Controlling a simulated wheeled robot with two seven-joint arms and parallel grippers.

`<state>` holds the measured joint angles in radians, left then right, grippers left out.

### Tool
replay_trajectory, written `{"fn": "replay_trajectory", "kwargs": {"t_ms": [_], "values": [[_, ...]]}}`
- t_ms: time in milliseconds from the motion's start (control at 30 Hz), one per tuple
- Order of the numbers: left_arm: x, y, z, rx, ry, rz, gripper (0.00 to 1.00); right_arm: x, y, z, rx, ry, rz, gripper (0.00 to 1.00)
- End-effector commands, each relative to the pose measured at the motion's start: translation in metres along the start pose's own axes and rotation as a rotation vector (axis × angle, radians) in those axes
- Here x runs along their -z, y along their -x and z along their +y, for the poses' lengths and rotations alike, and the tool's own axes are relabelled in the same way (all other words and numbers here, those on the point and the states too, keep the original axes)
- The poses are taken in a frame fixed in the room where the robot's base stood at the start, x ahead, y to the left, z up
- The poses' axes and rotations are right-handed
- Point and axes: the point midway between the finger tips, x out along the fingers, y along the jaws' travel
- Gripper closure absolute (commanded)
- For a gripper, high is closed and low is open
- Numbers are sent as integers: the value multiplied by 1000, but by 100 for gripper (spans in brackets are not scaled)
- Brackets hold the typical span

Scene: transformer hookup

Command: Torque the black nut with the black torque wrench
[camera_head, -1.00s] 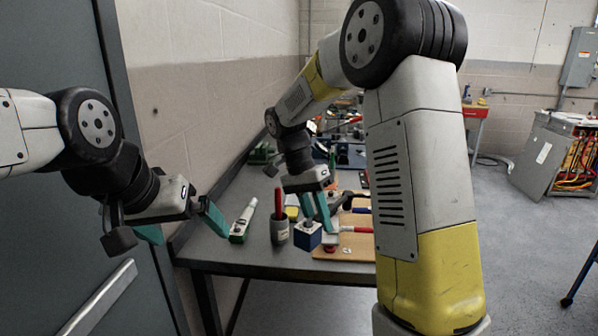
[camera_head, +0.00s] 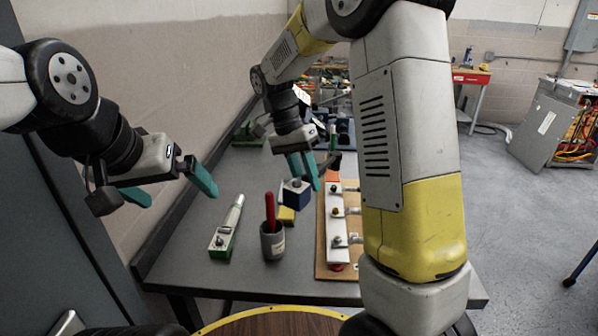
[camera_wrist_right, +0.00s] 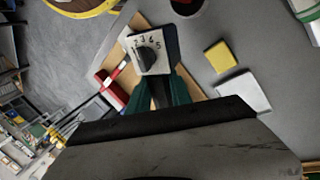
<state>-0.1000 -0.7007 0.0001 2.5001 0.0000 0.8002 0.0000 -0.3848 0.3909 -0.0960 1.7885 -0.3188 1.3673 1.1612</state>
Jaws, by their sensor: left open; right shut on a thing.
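My right gripper (camera_head: 303,170) is shut on a dark blue box (camera_head: 295,193) with a white top. In the right wrist view the box (camera_wrist_right: 171,43) shows a white face with numbers and a black knob (camera_wrist_right: 148,58), and the right gripper's teal fingers (camera_wrist_right: 160,92) are close behind it. My left gripper (camera_head: 170,188) is open and empty, left of the table items. A wooden board (camera_head: 321,268) carries a white strip (camera_head: 338,252) with several small brass-coloured fittings. I cannot make out which is the black nut. I cannot clearly identify a black torque wrench.
A grey cup (camera_head: 272,246) with a red-handled item, a green-and-white device (camera_head: 224,238) and a yellow block (camera_head: 286,216) stand on the grey table (camera_head: 190,265). The left part of the tabletop is clear. A wall borders the left side.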

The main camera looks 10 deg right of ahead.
Motion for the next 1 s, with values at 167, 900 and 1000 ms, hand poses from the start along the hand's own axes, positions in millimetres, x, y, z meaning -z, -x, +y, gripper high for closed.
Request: {"fn": "replay_trajectory", "kwargs": {"t_ms": [167,900,1000], "values": [[0,0,0,0,0,0,0,0,-2,-1,0,-1,1,100],[0,0,0,0,0,-1,0,0,-47,-19,0,-1,1,100],[0,0,0,0,0,-1,0,0,-48,-20,0,-1,1,100]]}}
